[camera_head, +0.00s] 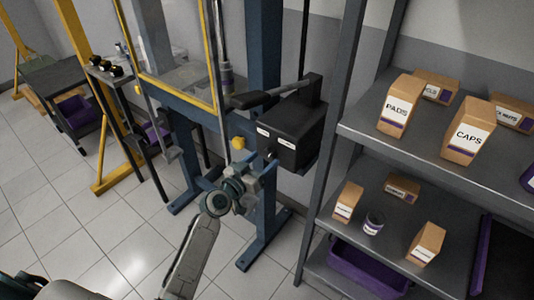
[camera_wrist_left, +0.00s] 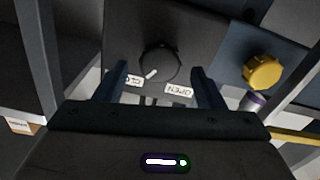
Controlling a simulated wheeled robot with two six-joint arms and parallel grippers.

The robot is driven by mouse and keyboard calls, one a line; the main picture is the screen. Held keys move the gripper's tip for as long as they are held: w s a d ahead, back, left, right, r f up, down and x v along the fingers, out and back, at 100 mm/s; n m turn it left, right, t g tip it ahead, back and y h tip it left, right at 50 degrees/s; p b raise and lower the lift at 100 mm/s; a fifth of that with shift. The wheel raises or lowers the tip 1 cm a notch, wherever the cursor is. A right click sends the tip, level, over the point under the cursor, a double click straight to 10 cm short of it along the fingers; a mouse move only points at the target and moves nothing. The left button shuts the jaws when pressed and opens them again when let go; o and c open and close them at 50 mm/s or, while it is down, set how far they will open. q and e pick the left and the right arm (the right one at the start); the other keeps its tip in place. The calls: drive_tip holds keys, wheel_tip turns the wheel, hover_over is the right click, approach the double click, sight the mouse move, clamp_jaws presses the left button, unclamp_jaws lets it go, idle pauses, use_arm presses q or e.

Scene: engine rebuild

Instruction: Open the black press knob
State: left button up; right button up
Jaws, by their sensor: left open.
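The black press knob (camera_wrist_left: 160,62) is round with a white pointer mark, on the front of a black box (camera_head: 300,128). In the left wrist view, the mark points down and left toward a partly hidden label reading "CLO" (camera_wrist_left: 134,80). An "OPEN" label (camera_wrist_left: 178,90) appears upside down to its right. My left gripper (camera_wrist_left: 162,92) is open and empty, its two fingers spread to either side below the knob, with no contact visible. In the head view my left gripper (camera_head: 250,182) is just below and left of the box.
A yellow knob (camera_wrist_left: 262,70) sits beside the box on the blue press frame (camera_head: 262,50). A black lever (camera_head: 275,93) lies above the box. A grey shelf (camera_head: 440,165) with cartons such as the "CAPS" box (camera_head: 468,132) stands at right.

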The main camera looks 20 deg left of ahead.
use_arm(q)
drive_tip(key=shift+x, duration=1.45)
drive_tip(key=c, duration=1)
drive_tip(key=shift+o, duration=0.2)
